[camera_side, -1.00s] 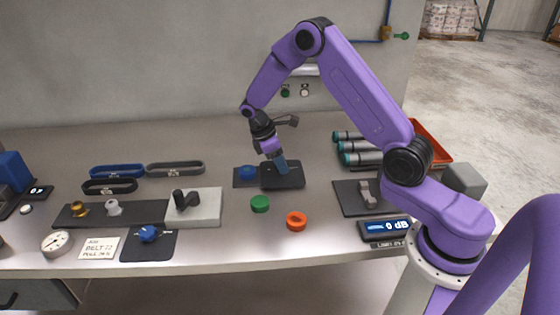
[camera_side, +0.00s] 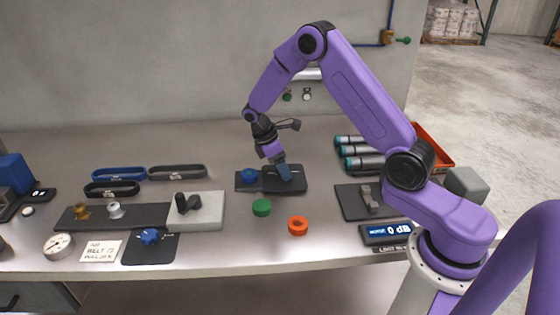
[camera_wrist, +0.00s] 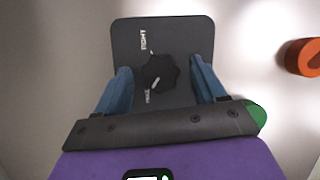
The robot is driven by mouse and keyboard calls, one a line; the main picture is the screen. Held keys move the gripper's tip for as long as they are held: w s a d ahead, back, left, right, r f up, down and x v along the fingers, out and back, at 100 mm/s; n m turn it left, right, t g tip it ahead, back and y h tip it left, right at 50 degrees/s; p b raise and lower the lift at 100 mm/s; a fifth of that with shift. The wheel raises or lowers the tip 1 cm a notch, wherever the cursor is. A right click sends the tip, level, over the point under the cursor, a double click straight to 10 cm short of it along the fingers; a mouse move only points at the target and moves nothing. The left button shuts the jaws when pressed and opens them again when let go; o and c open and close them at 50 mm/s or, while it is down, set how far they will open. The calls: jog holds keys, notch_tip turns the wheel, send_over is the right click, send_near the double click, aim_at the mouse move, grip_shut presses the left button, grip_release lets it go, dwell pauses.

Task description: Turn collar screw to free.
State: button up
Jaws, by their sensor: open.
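The collar screw shows in the wrist view as a black lobed knob (camera_wrist: 160,72) on a dark plate (camera_wrist: 185,35). The plate has the word TIGHT at its far end and a label that looks like FREE at its near end. A short white mark on the knob lies toward its lower left, on the FREE side. My gripper (camera_wrist: 161,66) is open, with one blue finger on each side of the knob and a visible gap to it. In the side view my gripper (camera_side: 284,173) is down over the dark plate (camera_side: 296,188), and it hides the knob there.

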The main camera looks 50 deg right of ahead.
jog(key=v, duration=1.7)
jog(key=shift+r, duration=0.25)
jog(key=s+a+r+n+t+y, duration=0.1)
jog(key=s+a, duration=0.4)
jog(key=s, duration=0.3)
jog(key=s+a+r+t+y, duration=0.1)
jog(key=s+a+t, duration=0.1)
jog(key=s+a, duration=0.45)
jog(key=s+d+f+y, duration=0.1)
jog(key=s+d, duration=0.1)
jog(key=s, duration=0.9)
jog(key=s+d+f+n+y, duration=0.1)
jog(key=s+d+f, duration=0.1)
jog(key=s, duration=0.9)
